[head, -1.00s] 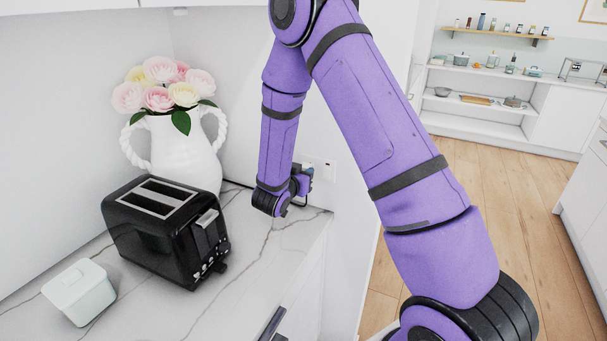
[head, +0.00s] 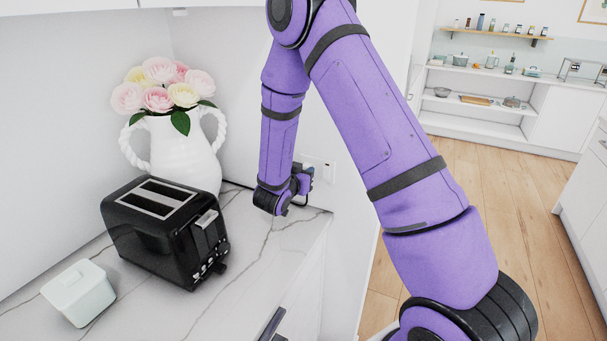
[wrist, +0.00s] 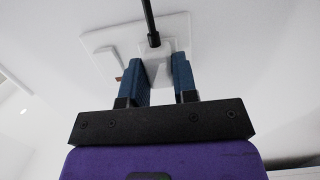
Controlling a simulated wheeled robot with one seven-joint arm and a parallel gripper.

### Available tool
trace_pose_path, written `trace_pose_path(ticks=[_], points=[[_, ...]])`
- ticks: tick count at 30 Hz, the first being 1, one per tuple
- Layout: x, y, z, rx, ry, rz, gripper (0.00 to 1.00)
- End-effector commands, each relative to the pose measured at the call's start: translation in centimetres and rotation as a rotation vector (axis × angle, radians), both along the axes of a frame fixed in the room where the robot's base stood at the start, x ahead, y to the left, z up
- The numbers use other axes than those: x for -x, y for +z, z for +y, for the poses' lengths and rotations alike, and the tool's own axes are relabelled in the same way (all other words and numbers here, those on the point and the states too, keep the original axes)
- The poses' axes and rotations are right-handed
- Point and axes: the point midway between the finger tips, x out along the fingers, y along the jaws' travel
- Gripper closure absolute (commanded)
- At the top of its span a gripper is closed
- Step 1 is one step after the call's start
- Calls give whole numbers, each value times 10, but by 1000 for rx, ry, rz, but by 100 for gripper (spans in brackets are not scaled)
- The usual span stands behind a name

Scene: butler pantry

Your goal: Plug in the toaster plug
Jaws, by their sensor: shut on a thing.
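The black toaster (head: 165,230) stands on the marble counter in the head view. My gripper (head: 302,178) is low by the wall at the counter's far right end, beside the white outlet plate (head: 325,170). In the wrist view, my gripper's blue fingers (wrist: 160,78) are shut on the pale plug (wrist: 156,70). A black cord (wrist: 149,20) runs from the plug. The plug is in front of the wall plate (wrist: 103,42), at or very close to its face. The prongs are hidden, so I cannot tell how deep they sit.
A white vase (head: 180,150) with pink and cream flowers stands behind the toaster. A small pale lidded box (head: 78,290) is at the front left. The counter (head: 265,235) right of the toaster is mostly clear, and its edge drops to the floor.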

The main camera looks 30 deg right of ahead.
Motion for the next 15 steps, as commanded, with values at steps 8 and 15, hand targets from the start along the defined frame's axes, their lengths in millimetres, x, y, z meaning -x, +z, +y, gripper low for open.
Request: trace_pose_path(ticks=[8, 15], points=[[-2, 0, -3, 1, 0, -1, 59], [-2, 0, -3, 0, 0, 0, 43]])
